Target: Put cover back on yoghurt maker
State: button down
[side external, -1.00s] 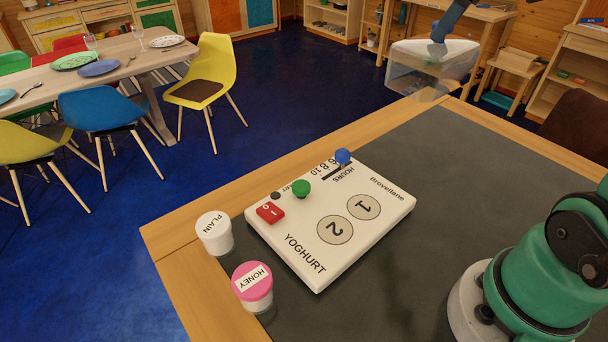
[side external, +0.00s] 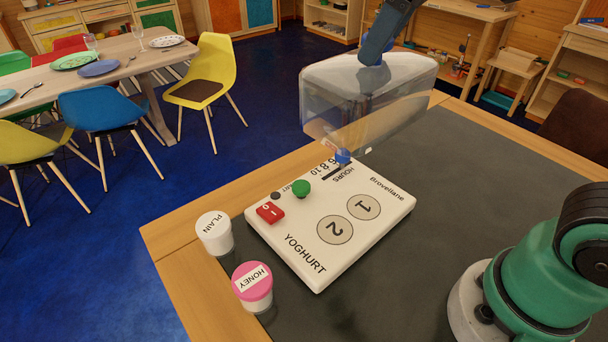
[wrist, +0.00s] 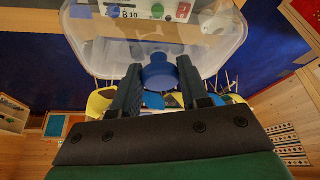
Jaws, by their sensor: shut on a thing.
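The clear box-shaped cover (side external: 340,92) hangs in the air above the far edge of the yoghurt maker, slightly tilted. My gripper (side external: 372,55) is shut on the knob on top of the cover. In the wrist view the blue knob (wrist: 158,72) sits between the two dark fingers, and the cover (wrist: 205,38) spreads beyond it. The white yoghurt maker (side external: 300,252) lies on the table with circles 1 and 2, a red switch (side external: 270,212), a green button (side external: 301,188) and a blue slider knob (side external: 343,156). The cover's lower edge overlaps the slider in the picture.
A white PLAIN jar (side external: 214,234) and a pink-lidded HONEY jar (side external: 252,287) stand to the left of the yoghurt maker, close to its edge. The dark table top (side external: 470,180) is clear to the right. A dining table (side external: 110,55) with chairs stands farther away.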

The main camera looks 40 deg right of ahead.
aim_at(407, 121)
notch_tip(407, 121, down, 18)
jog(key=shift+f, duration=0.1)
dwell(0.5)
jog(key=shift+c, duration=2.2)
grip_release()
jog(key=shift+f, duration=0.1)
jog(key=v, duration=1.2)
jog(key=shift+w, duration=0.15)
jog(key=w+d+f+m+t+h, duration=0.1)
jog(key=w+d+f+m+t, duration=0.1)
jog(key=w+f, duration=0.4)
jog(key=shift+d+f+m+t+h, duration=0.35)
jog(key=shift+d+f+m, duration=0.25)
jog(key=shift+m, duration=0.5)
